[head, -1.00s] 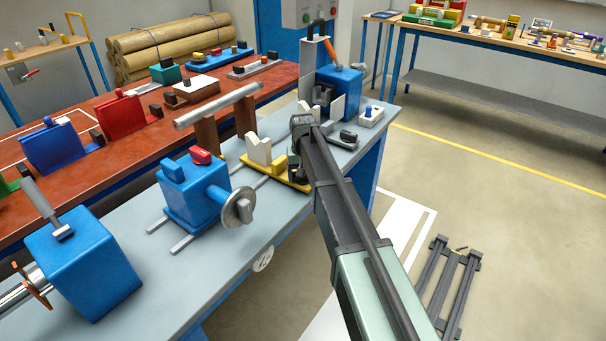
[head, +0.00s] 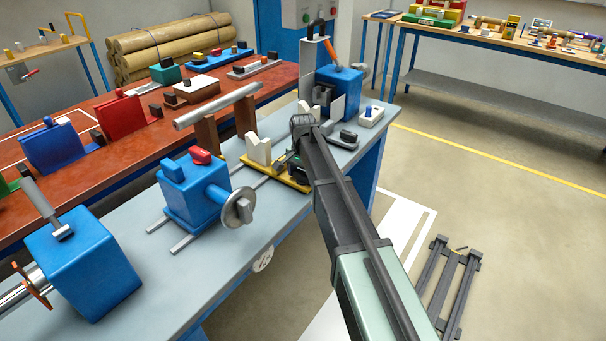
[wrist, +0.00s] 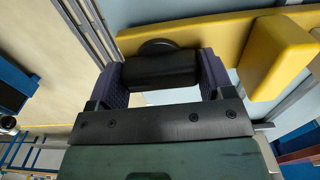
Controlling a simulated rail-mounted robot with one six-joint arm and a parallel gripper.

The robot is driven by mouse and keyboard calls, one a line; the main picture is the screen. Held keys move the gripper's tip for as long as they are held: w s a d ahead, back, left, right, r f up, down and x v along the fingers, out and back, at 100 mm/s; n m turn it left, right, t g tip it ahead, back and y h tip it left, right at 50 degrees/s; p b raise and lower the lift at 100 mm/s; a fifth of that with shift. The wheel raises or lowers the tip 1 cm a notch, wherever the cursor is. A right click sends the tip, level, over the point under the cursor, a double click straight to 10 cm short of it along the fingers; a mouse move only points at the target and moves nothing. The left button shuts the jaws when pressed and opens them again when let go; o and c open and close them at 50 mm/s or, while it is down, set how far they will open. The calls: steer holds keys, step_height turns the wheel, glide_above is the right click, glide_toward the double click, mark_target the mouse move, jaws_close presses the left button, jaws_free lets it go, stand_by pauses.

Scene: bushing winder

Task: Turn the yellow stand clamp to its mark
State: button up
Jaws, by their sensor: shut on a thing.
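The yellow stand (head: 277,174) sits on the grey bench, with a cream V-shaped rest (head: 259,149) on top. It fills the upper right of the wrist view as a yellow plate (wrist: 205,36) with a raised yellow block (wrist: 282,57). My gripper (wrist: 162,78) is at the front end of the stand. Its two purple-padded fingers are shut on a black clamp handle (wrist: 160,67), with a round dark part behind it. In the head view my arm partly hides the clamp, and I cannot make out a mark.
A blue tailstock with a handwheel (head: 238,208) stands left of the stand on rails. A blue unit (head: 338,88) and a small white block with a blue knob (head: 370,115) stand beyond my gripper. A grey roller (head: 217,106) lies across brown posts behind.

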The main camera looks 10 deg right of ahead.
mark_target(303, 172)
stand_by(0.3)
steer(key=o, duration=0.9)
step_height(303, 172, up, 11)
steer(key=p, duration=1)
steer(key=shift+f+p, duration=0.1)
steer(key=shift+p, duration=0.3)
